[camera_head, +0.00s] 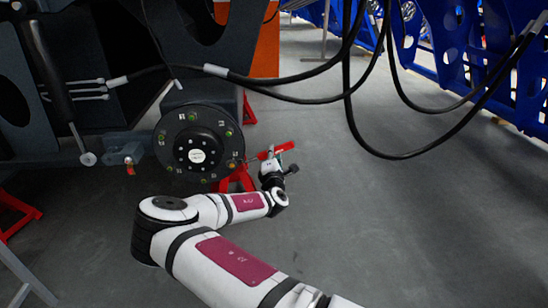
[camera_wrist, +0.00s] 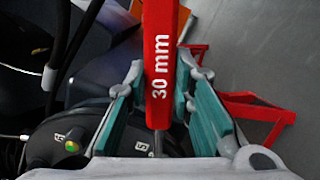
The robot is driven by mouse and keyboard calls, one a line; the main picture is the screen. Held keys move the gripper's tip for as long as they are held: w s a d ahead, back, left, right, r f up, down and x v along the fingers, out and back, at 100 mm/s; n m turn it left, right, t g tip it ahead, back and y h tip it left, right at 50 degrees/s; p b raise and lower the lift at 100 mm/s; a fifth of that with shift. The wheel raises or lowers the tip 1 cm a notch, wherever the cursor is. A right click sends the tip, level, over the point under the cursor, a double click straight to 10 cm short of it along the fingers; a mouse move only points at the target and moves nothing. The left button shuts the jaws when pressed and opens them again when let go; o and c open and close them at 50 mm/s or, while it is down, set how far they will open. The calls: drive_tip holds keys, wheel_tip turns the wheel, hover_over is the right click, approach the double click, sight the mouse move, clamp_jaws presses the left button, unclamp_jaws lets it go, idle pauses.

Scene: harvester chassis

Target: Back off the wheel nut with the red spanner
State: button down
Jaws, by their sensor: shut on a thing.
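The red spanner (camera_head: 284,148), marked "30 mm", lies between the teal pads of my gripper (camera_wrist: 163,78), which is shut on it. In the head view my gripper (camera_head: 270,162) is to the right of the dark round wheel hub (camera_head: 178,148). The spanner's thin grey end points left toward an orange-looking nut (camera_head: 232,164) on the hub's lower right rim. I cannot tell whether it is seated on that nut. In the wrist view the hub (camera_wrist: 50,140) shows at lower left with a yellow-green nut (camera_wrist: 71,146); the spanner's working end is not visible there.
Red stands (camera_head: 234,181) sit on the floor just below and beside the hub. Black hoses (camera_head: 350,90) hang at upper right of the hub. A blue frame (camera_head: 440,50) stands at the far right. Grey floor (camera_head: 400,220) is free to the right.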

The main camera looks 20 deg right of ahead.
drive_tip(key=shift+r, duration=0.3)
drive_tip(key=shift+w+a+r+n+t, duration=0.15)
drive_tip(key=shift+a+r+n, duration=0.2)
drive_tip(key=shift+r+n, duration=0.3)
drive_tip(key=shift+w+a+r+n+t, duration=0.15)
drive_tip(key=shift+a+r+n, duration=0.15)
drive_tip(key=shift+r+n, duration=0.3)
drive_tip(key=shift+w+a+r+n, duration=0.25)
drive_tip(key=shift+a+r+n, duration=0.75)
drive_tip(key=shift+r, duration=0.2)
drive_tip(key=shift+w+a+r+n+y, duration=0.15)
drive_tip(key=shift+a+r+n, duration=0.4)
drive_tip(key=shift+n, duration=0.1)
drive_tip(key=shift+w+a+r+n+y, duration=0.15)
drive_tip(key=shift+a+r+n, duration=0.3)
drive_tip(key=shift+a+n, duration=0.15)
drive_tip(key=shift+w+a+r+n+t, duration=0.15)
drive_tip(key=shift+w+a+r+n, duration=0.1)
drive_tip(key=shift+a+r+n, duration=0.25)
drive_tip(key=shift+w+a+r+n+t, duration=0.15)
drive_tip(key=shift+w+a+r+n, duration=0.1)
drive_tip(key=shift+a+n, duration=0.45)
